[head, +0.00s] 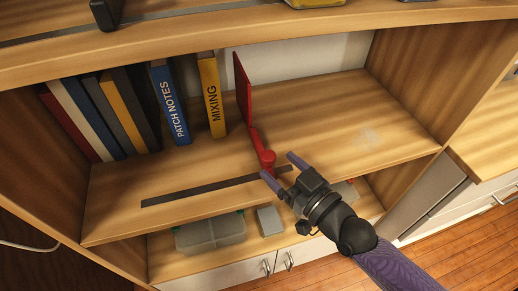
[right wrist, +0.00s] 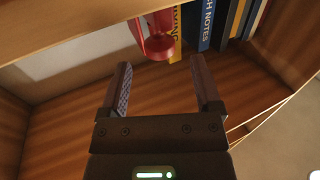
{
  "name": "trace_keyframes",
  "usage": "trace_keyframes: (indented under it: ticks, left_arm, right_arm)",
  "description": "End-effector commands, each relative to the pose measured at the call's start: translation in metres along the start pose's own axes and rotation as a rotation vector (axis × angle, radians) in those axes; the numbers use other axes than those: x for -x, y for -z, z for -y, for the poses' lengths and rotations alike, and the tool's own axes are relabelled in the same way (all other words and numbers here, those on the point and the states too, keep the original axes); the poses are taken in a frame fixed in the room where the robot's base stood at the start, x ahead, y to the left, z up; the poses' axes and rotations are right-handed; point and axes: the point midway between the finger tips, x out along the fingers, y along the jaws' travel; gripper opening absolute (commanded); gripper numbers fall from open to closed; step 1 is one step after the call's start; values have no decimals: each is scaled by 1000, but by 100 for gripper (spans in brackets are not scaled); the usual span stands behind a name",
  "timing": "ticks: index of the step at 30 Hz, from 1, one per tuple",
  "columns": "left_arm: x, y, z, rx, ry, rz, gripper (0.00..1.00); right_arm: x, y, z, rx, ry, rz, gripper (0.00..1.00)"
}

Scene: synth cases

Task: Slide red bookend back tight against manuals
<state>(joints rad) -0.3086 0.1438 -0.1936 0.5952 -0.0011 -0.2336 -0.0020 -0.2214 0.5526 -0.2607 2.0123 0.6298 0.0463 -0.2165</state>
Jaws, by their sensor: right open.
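The red bookend (head: 243,90) stands upright on the middle shelf, to the right of the yellow MIXING manual (head: 211,95), with a narrow gap showing between them. Its red knob (head: 266,158) sticks out toward the shelf front. The blue PATCH NOTES manual (head: 169,104) stands left of MIXING. My right gripper (head: 279,166) is open and empty at the shelf front, its fingertips just short of the knob. In the right wrist view the knob (right wrist: 158,46) shows beyond and between the open fingers (right wrist: 160,68). My left gripper is not in view.
Several other books (head: 100,115) lean at the left end. A dark strip (head: 215,186) lies along the shelf front. The shelf right of the bookend is bare (head: 340,110). A translucent box (head: 210,233) and a grey block (head: 270,221) sit on the shelf below.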

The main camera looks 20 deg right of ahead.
Motion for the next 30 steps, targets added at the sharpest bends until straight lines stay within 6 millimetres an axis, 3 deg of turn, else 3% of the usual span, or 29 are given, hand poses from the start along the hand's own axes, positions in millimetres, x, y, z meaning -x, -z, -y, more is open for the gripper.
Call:
trace_keyframes:
  ticks: [3, 9, 19, 30]
  left_arm:
    - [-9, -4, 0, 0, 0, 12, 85]
    - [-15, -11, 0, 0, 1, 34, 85]
    - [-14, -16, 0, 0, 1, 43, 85]
    - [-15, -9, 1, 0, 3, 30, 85]
  right_arm:
    - [-27, -2, 0, -2, -1, -4, 82]
    - [-55, -2, 0, -2, 0, 1, 82]
    - [-61, -1, 0, 0, 1, 2, 82]
    - [-61, -1, 0, 0, 0, 2, 5]
